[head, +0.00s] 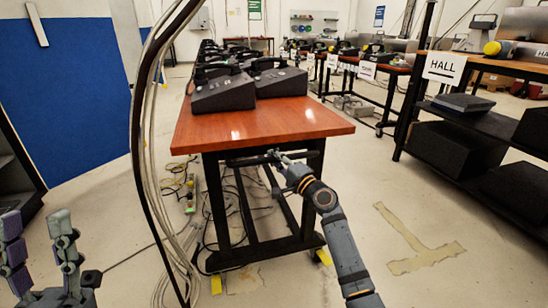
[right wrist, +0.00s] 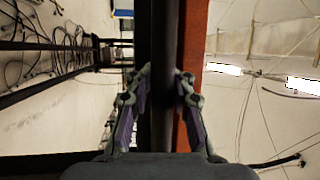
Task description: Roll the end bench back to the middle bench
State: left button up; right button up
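The end bench (head: 265,123) stands nearest me, with a red-brown wooden top and a black frame. My right gripper (head: 268,157) is at this rail, just under the top's front edge. Its fingers (right wrist: 163,75) lie on both sides of the rail, with tips against it, and look shut on it. My left gripper (head: 40,240) is open and empty at the lower left. Which bench is the middle one, behind the phones, I cannot tell.
Cables hang in front on the left, and more lie on the floor by a power strip (head: 191,195). A blue panel (head: 65,90) stands left. A black shelf with a HALL sign (head: 444,68) stands right. More phone benches (head: 345,58) line the back. Floor right of the bench is clear.

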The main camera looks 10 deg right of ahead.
jog(key=o, duration=0.5)
jog(key=shift+w+d+f, duration=0.1)
jog(key=shift+f, duration=0.1)
jog(key=shift+c, duration=0.2)
jog(key=shift+r, duration=0.1)
jog(key=v, duration=1.2)
